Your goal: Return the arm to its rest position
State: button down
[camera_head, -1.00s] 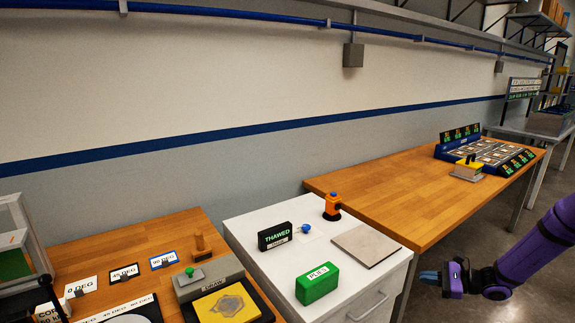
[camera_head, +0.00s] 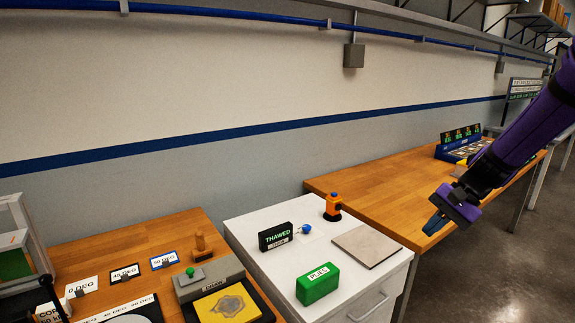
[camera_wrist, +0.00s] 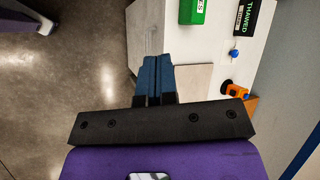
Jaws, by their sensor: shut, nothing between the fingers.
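My gripper (camera_head: 436,222) is at the right in the head view, at the end of my purple arm. It is in the air by the front edge of the long wooden table (camera_head: 385,200), right of the white cabinet. In the wrist view my gripper (camera_wrist: 154,62) has its two blue fingers side by side, shut with nothing between them. The arm hides part of the table's far end.
The white cabinet (camera_head: 258,275) bears a green box (camera_head: 318,284), a THAWED sign (camera_head: 276,237), a grey plate (camera_head: 367,246) and an orange device (camera_head: 333,207). Bare floor (camera_head: 480,270) lies at right.

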jog(key=s+r+n+t+h, duration=0.1)
jog(key=s+r+n+h, duration=0.1)
jog(key=s+r, duration=0.3)
jog(key=s+a+r+n+t+h, duration=0.1)
jog(key=s+r, duration=0.4)
jog(key=s, duration=0.6)
jog(key=s+r+n+t+h, duration=0.3)
jog(key=s+r+n+h, duration=0.1)
jog(key=s, duration=0.4)
jog(key=shift+s+a+r, duration=0.2)
jog(key=shift+a+r, duration=0.2)
jog(key=shift+r, duration=0.2)
